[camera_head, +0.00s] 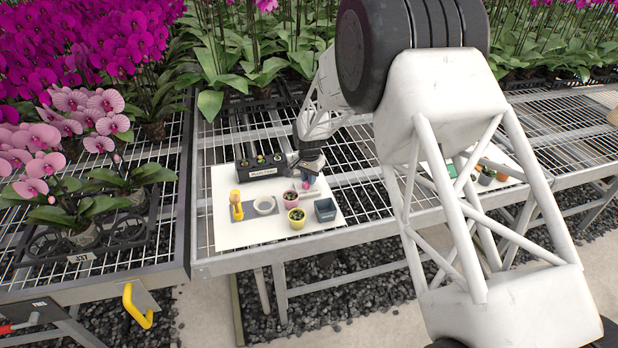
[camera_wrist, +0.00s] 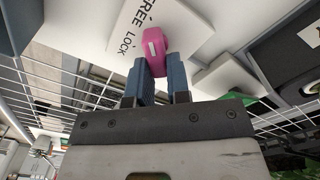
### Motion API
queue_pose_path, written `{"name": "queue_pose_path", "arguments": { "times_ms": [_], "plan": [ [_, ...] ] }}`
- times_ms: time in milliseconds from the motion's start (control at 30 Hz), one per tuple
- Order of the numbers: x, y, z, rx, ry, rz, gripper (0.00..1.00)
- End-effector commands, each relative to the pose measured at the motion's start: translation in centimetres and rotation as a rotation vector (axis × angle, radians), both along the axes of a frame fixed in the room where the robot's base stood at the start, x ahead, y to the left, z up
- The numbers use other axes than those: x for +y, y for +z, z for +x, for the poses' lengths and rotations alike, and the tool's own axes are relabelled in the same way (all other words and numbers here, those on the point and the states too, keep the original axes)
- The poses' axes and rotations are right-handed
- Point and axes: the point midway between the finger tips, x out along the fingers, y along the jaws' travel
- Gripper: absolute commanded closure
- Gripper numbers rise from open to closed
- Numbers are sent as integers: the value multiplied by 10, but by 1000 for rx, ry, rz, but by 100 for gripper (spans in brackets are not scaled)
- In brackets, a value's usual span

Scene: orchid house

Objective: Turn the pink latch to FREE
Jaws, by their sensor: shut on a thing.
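The pink latch (camera_wrist: 155,38) sits on a white plate (camera_wrist: 90,30) printed with the words FREE and LOCK, each by a small tick. A short pale mark shows on the latch; I cannot tell for sure which word it lines up with. My gripper (camera_wrist: 158,68) is shut on the latch, with one blue finger on each side of it. In the head view my gripper (camera_head: 309,178) reaches down at the back right of a white board, and only a small bit of pink shows by its fingers.
The board's front left is clear.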

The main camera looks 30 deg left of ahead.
Motion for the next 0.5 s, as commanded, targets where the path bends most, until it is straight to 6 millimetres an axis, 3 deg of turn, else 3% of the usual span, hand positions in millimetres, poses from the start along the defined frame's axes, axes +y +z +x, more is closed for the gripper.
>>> {"name": "queue_pose_path", "arguments": {
  "times_ms": [67,100,267,500],
  "plan": [
    [0,0,-1,2,0,-1,100],
    [0,0,-1,2,0,-1,81],
    [0,0,-1,1,1,-1,57],
    [0,0,0,1,1,0,57]
  ]
}}
